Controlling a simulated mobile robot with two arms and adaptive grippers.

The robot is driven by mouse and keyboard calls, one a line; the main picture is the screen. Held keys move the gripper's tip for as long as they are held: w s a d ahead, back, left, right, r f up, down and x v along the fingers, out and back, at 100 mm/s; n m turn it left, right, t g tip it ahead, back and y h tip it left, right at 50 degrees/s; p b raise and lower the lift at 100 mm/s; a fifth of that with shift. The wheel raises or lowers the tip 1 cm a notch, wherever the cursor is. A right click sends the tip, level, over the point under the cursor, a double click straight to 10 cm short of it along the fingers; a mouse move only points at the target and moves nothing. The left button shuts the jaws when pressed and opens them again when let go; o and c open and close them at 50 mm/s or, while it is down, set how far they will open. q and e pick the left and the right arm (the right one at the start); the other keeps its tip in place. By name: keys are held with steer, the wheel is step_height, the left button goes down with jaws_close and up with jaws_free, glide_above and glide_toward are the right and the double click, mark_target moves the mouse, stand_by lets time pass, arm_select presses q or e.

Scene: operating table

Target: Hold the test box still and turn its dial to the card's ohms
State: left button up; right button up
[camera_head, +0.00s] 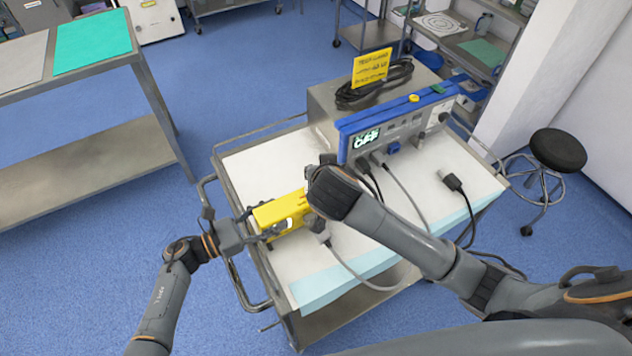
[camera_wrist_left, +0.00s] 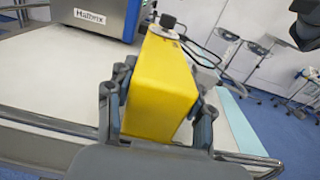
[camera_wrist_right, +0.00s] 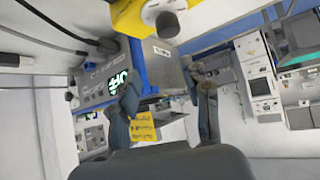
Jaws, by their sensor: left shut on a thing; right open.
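The yellow test box (camera_head: 277,213) sits on the white top of the cart. My left gripper (camera_head: 264,229) is shut on it from the left; in the left wrist view its fingers flank the box (camera_wrist_left: 160,90). A dark round knob (camera_wrist_left: 168,20) shows at the box's far end there. My right gripper (camera_wrist_right: 165,105) is open and empty.
The unit (camera_head: 395,125) has a blue-edged front, a green lit display and cables plugged in. Grey cables and a loose plug (camera_head: 452,183) lie across the cart top (camera_head: 250,170). A black stool (camera_head: 558,150) stands at right. My right arm covers part of the cart.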

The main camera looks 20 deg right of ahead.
steer(key=shift+f+m+t+h, duration=0.55)
steer(key=shift+m+h, duration=0.15)
steer(key=shift+h, duration=0.1)
steer(key=shift+s+a+m+t+h, duration=0.25)
steer(key=shift+s+m+t+h, duration=0.25)
steer(key=shift+h, duration=0.2)
steer(key=shift+s+a+r+t+h, duration=0.1)
steer(key=shift+s+a+t+h, duration=0.1)
steer(key=shift+t+h, duration=0.2)
steer(key=s+a+r+t+h, duration=0.3)
steer(key=s+a+t, duration=0.1)
steer(key=a, duration=0.1)
step_height(320, 180, down, 8)
steer(key=shift+m+g, duration=0.25)
steer(key=shift+m, duration=0.15)
steer(key=x, duration=0.6)
steer(key=shift+s+d, duration=0.1)
steer(key=shift+w+d, duration=0.35)
steer(key=shift+w, duration=0.3)
steer(key=shift+c, duration=0.5)
